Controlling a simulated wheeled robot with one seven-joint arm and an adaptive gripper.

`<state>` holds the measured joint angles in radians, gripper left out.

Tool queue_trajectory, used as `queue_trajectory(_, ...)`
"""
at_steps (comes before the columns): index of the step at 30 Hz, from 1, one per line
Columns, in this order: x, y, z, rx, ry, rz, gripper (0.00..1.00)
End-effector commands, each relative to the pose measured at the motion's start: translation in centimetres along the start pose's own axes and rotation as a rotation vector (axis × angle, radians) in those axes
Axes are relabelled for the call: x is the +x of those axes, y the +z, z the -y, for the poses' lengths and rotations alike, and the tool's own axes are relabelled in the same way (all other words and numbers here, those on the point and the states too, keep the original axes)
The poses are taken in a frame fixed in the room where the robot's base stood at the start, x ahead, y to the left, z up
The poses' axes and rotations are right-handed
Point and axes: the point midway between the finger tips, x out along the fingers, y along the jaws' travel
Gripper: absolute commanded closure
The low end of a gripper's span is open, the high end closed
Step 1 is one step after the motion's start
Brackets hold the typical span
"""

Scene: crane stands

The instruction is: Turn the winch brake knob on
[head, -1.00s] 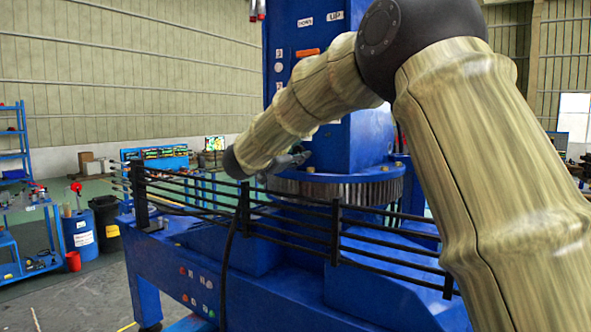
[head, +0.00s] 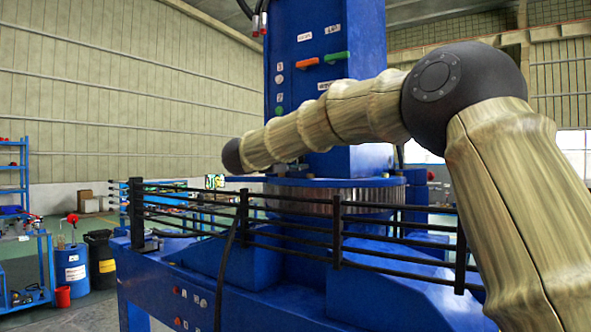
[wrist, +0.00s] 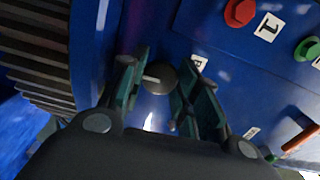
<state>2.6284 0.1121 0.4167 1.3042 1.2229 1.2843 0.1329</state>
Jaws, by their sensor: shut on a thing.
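The grey round knob (wrist: 166,80) with a pale pointer bar sits on the blue crane column in the wrist view. My gripper (wrist: 159,72) has its two dark green fingers on either side of the knob, shut on it. A small white label, partly covered by a finger, is beside the knob. In the head view the knob and my gripper are hidden behind my arm, which reaches left across the blue column (head: 362,50).
A red knob (wrist: 240,12), a green knob (wrist: 307,48) and an orange handle (wrist: 300,137) are to the right on the same panel. A black railing (head: 338,232) runs in front of the column. A ribbed ring (head: 310,198) circles its base.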

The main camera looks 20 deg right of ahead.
Motion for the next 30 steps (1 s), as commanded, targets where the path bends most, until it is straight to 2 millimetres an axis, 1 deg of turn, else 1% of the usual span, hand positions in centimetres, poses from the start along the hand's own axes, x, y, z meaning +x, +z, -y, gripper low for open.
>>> queue_trajectory(1,0.0,0.08,-0.84,0.011,0.007,-0.001,0.92)
queue_trajectory(8,-0.01,0.1,-0.69,0.051,0.008,-0.001,0.92)
queue_trajectory(20,-0.01,0.12,-0.66,0.054,0.008,-0.001,0.92)
queue_trajectory(21,-0.01,0.12,-0.66,0.054,0.008,-0.001,0.63)
queue_trajectory(24,-0.01,0.11,-0.55,0.055,0.006,-0.001,0.45)
queue_trajectory(30,-0.04,0.11,-0.32,0.056,0.004,0.0,0.45)
